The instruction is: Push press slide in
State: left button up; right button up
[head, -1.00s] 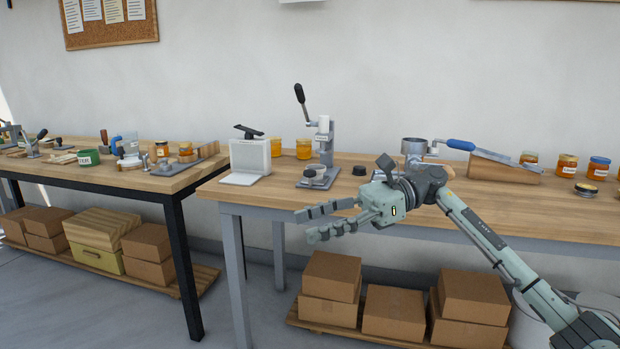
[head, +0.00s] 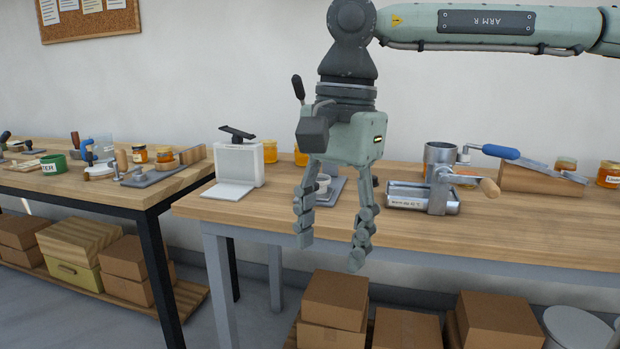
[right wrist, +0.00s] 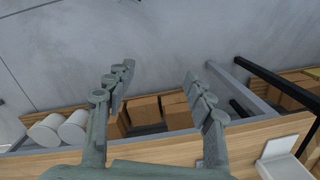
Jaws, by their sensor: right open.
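The press stands near the middle of the right table, mostly hidden behind my right arm in the head view. Its dark lever handle (head: 298,88) sticks up on the left. Part of its grey base plate (head: 336,190) shows between my fingers, with a small round cup (head: 323,181) on it; how far the slide is out I cannot tell. My right gripper (head: 330,250) is open and empty, fingers pointing down, in front of the press and over the table's front edge. Its spread fingers also show in the right wrist view (right wrist: 158,76). My left gripper is not in view.
A white folding device (head: 238,165) stands left of the press. A metal crank machine (head: 440,175) with a blue handle and a tray stands to the right. Orange jars (head: 270,152) are behind. The wooden table front (head: 262,212) is clear. Cardboard boxes (head: 333,300) sit below.

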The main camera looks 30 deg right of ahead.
aim_at(323, 192)
jog(key=i+l, duration=1.1)
jog(key=i, duration=0.05)
